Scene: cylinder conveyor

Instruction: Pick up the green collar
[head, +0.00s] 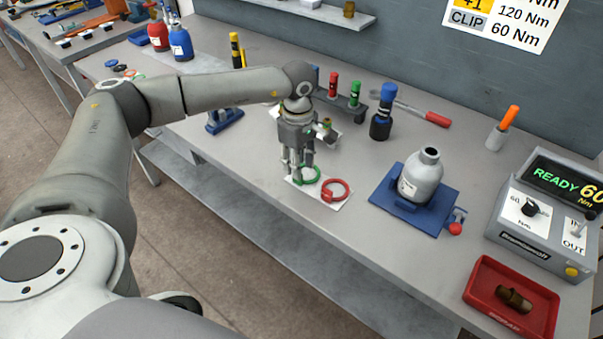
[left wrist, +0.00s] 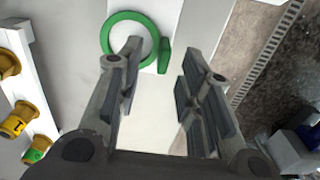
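The green collar (head: 307,176) lies on a white sheet (head: 317,197) on the bench, beside a red collar (head: 336,190). My left gripper (head: 298,174) points down at the collar's left side in the head view. In the left wrist view the green collar (left wrist: 111,32) is a ring with a short tab (left wrist: 164,56). The gripper (left wrist: 160,75) is open there; the tab shows between its fingers, and the left finger overlaps the ring. Nothing is seen gripped. My right gripper is not in view.
A grey bottle (head: 421,177) stands on a blue base (head: 390,197) to the right. A red tray (head: 483,297) and a control box (head: 545,225) are farther right. A rack of brass fittings (left wrist: 14,122) shows at the wrist view's left.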

